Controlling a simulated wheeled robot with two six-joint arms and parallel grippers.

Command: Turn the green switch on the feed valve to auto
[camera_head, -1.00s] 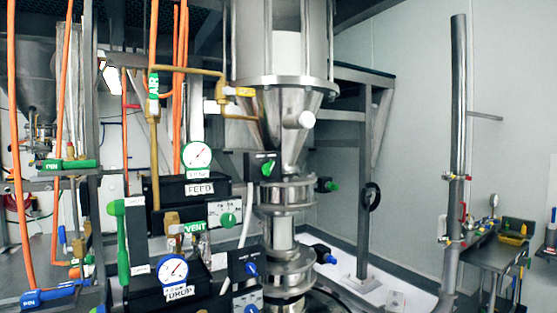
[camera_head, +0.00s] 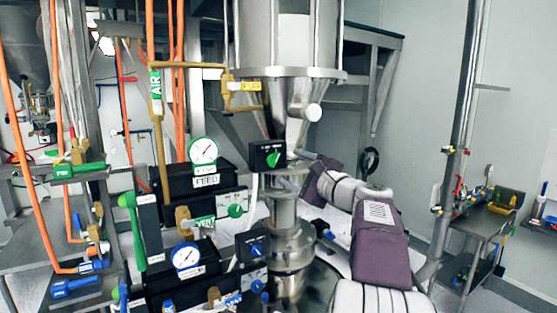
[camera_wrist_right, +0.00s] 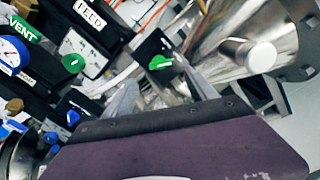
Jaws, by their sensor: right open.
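A green switch (camera_head: 272,158) sits on a small black box (camera_head: 258,150) beside the steel cone; in the right wrist view the switch (camera_wrist_right: 160,62) shows face on, its lever tilted. A black unit labelled FEED (camera_head: 182,178) stands to its left, with a round green knob (camera_head: 236,210). My right gripper (camera_head: 293,171) is open at the box's right side. In the right wrist view its two grey fingers (camera_wrist_right: 165,92) are spread below the switch, one toward each side; I cannot tell whether they touch the box. My left gripper is out of view.
The steel hopper and cone (camera_head: 290,98) stand just behind and right of the switch. A DROP unit with a blue-rimmed gauge (camera_head: 186,257) is below the FEED unit. Brass pipe (camera_head: 190,66) and orange hoses run at the left. A bench (camera_head: 478,222) stands at the far right.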

